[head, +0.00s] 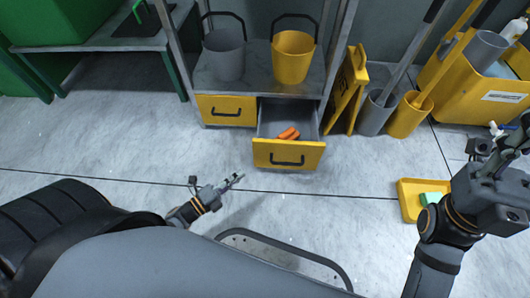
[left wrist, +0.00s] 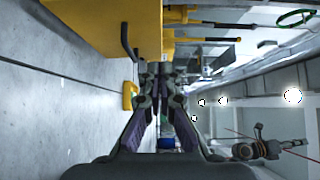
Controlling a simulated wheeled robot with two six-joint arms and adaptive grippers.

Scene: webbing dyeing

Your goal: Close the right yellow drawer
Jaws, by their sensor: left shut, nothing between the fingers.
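The right yellow drawer (head: 265,155) is pulled open under the shelf unit, with orange items (head: 288,134) lying inside. Its yellow front with a dark handle faces me. A yellow front with a dark handle (left wrist: 128,42) also fills the upper left of the left wrist view. My left gripper (head: 240,178) is shut and empty, in front of the drawer and to its left, apart from it in the head view. Its fingers show in the left wrist view (left wrist: 160,80). My right gripper (head: 503,140) is at the right edge; its fingertips are unclear.
The left yellow drawer (head: 226,110) is shut. A grey bucket (head: 224,55) and a yellow bucket (head: 293,58) stand on the shelf above. A folded yellow sign (head: 346,92) leans at the right. A yellow tray (head: 409,202) lies on the floor. The floor before the drawer is clear.

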